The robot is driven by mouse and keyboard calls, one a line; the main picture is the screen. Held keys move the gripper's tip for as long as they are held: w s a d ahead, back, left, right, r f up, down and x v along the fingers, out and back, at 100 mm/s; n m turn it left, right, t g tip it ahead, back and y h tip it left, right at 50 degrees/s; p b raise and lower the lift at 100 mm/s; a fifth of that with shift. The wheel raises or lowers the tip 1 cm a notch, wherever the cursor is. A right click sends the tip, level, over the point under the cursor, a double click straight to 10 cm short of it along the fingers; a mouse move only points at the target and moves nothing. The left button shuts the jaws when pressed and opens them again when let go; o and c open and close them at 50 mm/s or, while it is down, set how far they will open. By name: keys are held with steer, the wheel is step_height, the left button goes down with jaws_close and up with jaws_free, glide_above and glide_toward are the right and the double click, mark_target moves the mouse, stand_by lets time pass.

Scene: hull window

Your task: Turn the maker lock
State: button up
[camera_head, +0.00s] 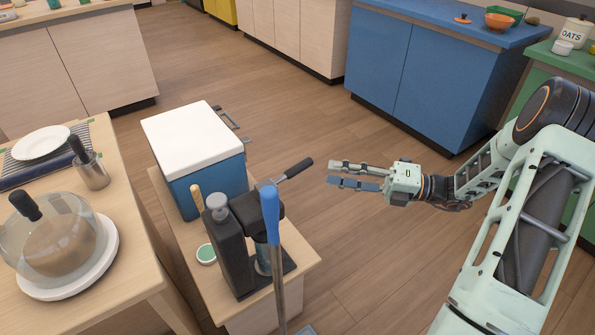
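The dark maker (234,255) stands upright on a small wooden stand, left of centre. A handle with a black grip (298,168) sticks out from its upper part towards the upper right; I cannot tell for sure whether this is the lock. My gripper (331,174) is in the air to the right of this handle, its fingers pointing left at it. The two fingers are apart with floor showing between them, and nothing is held. A small gap shows between the fingertips and the grip; the depth between them is unclear.
A blue-handled pole (270,215) rises in front of the maker. A blue box with a white lid (192,135) stands behind it. A wooden counter (125,240) with a glass-domed loaf (50,245) is at left. Open floor lies around my gripper; a blue cabinet (430,75) stands beyond.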

mark_target(305, 169)
steer(key=b+x, duration=0.2)
steer(key=x, duration=0.7)
steer(key=shift+a, duration=0.35)
jaws_close()
